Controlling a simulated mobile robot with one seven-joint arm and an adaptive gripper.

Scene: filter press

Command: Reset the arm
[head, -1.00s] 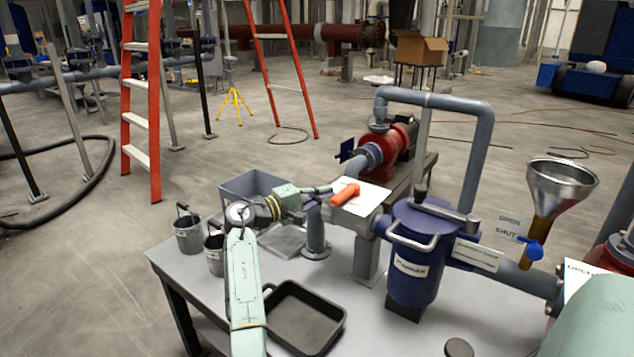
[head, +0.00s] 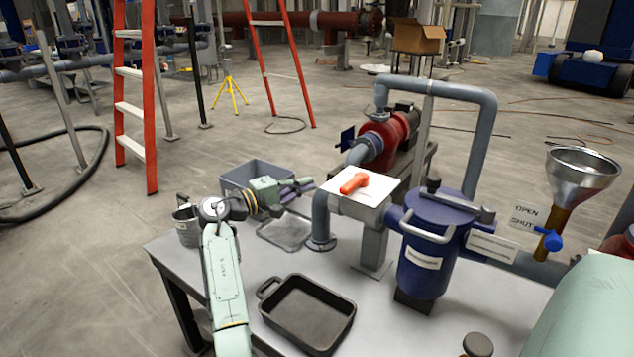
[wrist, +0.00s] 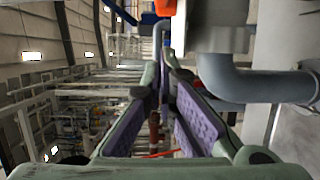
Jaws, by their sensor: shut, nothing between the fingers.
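My gripper (head: 308,184) points to the right in the head view, above the back of the grey table (head: 400,335). It is shut and empty. Its purple-padded fingers also show close up in the wrist view (wrist: 165,62), meeting at the tips. The orange valve handle (head: 354,183) on its pale plate is just to the right of the fingertips, with a gap between them. My arm comes up from the bottom of the picture and bends toward the right at the elbow.
A grey bin (head: 238,177) is behind my wrist, and a small bucket (head: 184,228) is left of it. A black tray (head: 310,345) lies in front. The blue filter housing (head: 422,275) and a metal funnel (head: 580,180) stand to the right. Pipes rise behind.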

